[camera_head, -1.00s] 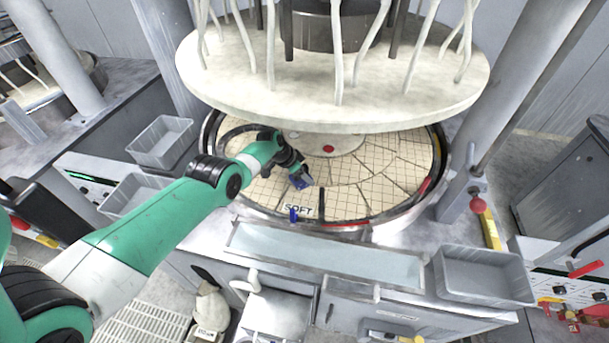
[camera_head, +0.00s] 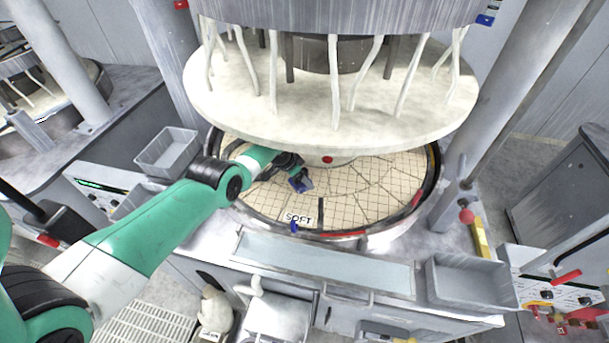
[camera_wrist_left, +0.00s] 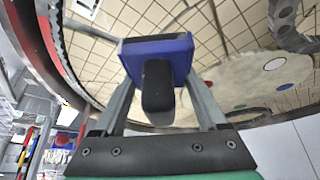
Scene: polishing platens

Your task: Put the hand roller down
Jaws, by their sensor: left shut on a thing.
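My left gripper (camera_head: 294,172) reaches over the tiled lower platen (camera_head: 375,185), under the raised upper plate (camera_head: 330,105). It is shut on the hand roller (camera_head: 301,184), a blue piece with a black grip. In the left wrist view the blue body (camera_wrist_left: 178,45) sits between the fingers of my left gripper (camera_wrist_left: 160,88), and the black grip points toward the wrist. The roller is close above or on the tiles; I cannot tell whether it touches. My right gripper is not in view.
A "SOFT" label (camera_head: 299,218) and a blue marker (camera_head: 294,228) are at the platen's front rim. A long trough (camera_head: 325,262) runs in front. Grey trays stand left (camera_head: 168,150) and right (camera_head: 472,284). The upper plate hangs low over the platen's back.

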